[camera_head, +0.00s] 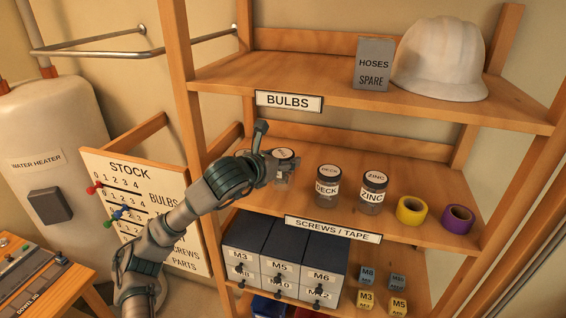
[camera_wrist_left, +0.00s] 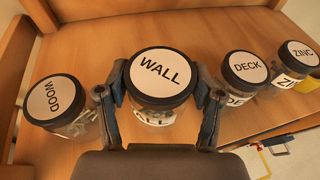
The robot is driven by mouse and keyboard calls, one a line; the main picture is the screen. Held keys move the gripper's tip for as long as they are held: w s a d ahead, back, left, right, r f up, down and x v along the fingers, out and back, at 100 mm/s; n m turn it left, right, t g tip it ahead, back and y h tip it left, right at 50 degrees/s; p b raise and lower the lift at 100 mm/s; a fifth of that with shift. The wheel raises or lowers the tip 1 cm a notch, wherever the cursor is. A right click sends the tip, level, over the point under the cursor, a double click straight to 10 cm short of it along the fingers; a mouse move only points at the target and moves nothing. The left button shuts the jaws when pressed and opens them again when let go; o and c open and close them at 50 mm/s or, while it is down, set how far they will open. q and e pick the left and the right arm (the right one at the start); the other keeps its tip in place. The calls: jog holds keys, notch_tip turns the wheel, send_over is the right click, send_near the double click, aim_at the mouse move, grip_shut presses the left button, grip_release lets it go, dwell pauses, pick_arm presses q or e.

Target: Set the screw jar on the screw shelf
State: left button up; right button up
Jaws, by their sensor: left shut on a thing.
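My left gripper (camera_head: 270,160) is shut on the WALL jar (camera_wrist_left: 164,76), a clear jar with a black-rimmed white lid. In the left wrist view its fingers (camera_wrist_left: 161,105) clasp the jar from both sides. In the head view the jar (camera_head: 285,157) is partly hidden by the gripper. It is upright at the screw shelf (camera_head: 400,228), left of the DECK jar (camera_head: 327,187); I cannot tell whether its base touches the board. The ZINC jar (camera_head: 373,188) stands right of DECK. A WOOD jar (camera_wrist_left: 58,103) stands on the other side. My right gripper is out of view.
Yellow tape (camera_head: 411,210) and purple tape (camera_head: 457,219) sit at the shelf's right. The BULBS shelf (camera_head: 330,90) is overhead, with a grey box (camera_head: 374,63) and white helmet (camera_head: 440,60). Wooden posts flank the shelves. Bins (camera_head: 282,258) are below.

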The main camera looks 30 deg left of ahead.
pick_arm(q)
jog(key=shift+w+a+r, duration=0.1)
jog(key=shift+w, duration=0.65)
jog(key=shift+d+f, duration=0.25)
jog(key=shift+d, duration=0.1)
jog(key=f, duration=0.2)
jog(key=shift+d+f+p, duration=0.35)
jog(key=shift+f+p, duration=0.05)
jog(key=shift+a, duration=0.4)
jog(key=o, duration=1.2)
jog(key=shift+a+f, duration=0.2)
jog(key=shift+a, duration=0.05)
jog(key=shift+o, duration=1.4)
jog(key=shift+a, duration=0.2)
jog(key=shift+d, duration=0.1)
jog(key=shift+s+d+r, duration=0.1)
jog(key=shift+d, duration=0.3)
jog(key=shift+s+d+r, duration=0.1)
jog(key=shift+s+d, duration=0.05)
jog(key=shift+s, duration=0.15)
jog(key=b+v, duration=0.2)
jog(key=v, duration=0.9)
jog(key=shift+b, duration=0.4)
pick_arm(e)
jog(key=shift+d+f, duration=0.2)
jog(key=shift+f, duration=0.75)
